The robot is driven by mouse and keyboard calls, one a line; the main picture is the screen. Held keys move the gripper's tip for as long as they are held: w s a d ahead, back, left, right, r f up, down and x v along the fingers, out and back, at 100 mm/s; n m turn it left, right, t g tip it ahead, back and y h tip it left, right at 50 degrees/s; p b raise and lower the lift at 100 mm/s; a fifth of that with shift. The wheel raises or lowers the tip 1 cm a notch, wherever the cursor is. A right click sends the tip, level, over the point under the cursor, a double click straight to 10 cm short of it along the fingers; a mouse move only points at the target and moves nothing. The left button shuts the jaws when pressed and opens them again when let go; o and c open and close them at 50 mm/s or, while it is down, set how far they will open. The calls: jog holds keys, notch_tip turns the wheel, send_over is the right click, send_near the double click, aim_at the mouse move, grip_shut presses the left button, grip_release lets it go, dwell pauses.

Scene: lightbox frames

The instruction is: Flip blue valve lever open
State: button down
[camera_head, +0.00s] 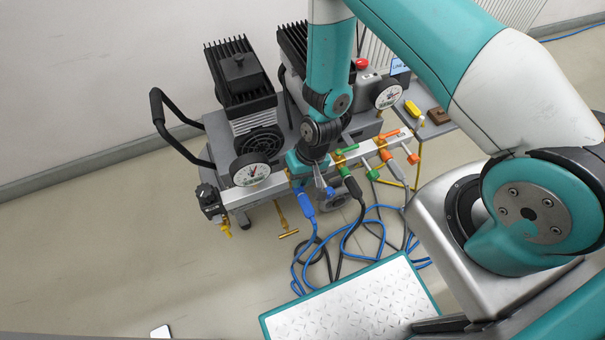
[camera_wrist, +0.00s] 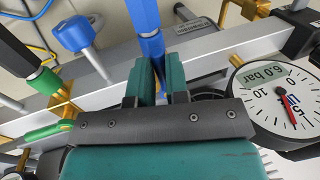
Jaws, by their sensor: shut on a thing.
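A silver manifold bar (camera_head: 240,195) runs across the front of the machine, and it crosses the wrist view diagonally (camera_wrist: 210,45). My gripper (camera_head: 310,170) is down at the left part of the bar. A blue hose connector (camera_head: 305,204) hangs just in front of the bar. A blue knob on a grey stem (camera_wrist: 75,33) is to the left of the fingers in the wrist view.
A pressure gauge (camera_wrist: 278,97) stands close to the right of the fingers in the wrist view. Green (camera_head: 343,172) and orange (camera_head: 388,160) connectors sit farther along the bar. Blue and black hoses (camera_head: 335,248) lie on the floor before a treaded platform (camera_head: 350,305).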

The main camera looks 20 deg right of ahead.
jog(key=shift+a, duration=0.1)
dwell(0.5)
jog(key=c, duration=1.1)
grip_release()
jog(key=shift+r, duration=0.1)
jog(key=p+v, duration=0.3)
jog(key=v, duration=1.4)
jog(key=shift+s+r, duration=0.1)
jog(key=shift+r, duration=0.05)
jog(key=s+a+r+n+y, duration=0.15)
jog(key=a+r, duration=0.25)
jog(key=r, duration=1)
jog(key=s+a+r+n, duration=0.1)
jog(key=s+r+n, duration=0.4)
jog(key=s+r, duration=0.75)
jog(key=shift+n, duration=0.25)
notch_tip(320, 180, up, 16)
jog(key=p, duration=1.4)
jog(key=shift+s+a+f, duration=0.1)
jog(key=shift+a+f, duration=0.05)
jog(key=shift+f, duration=0.05)
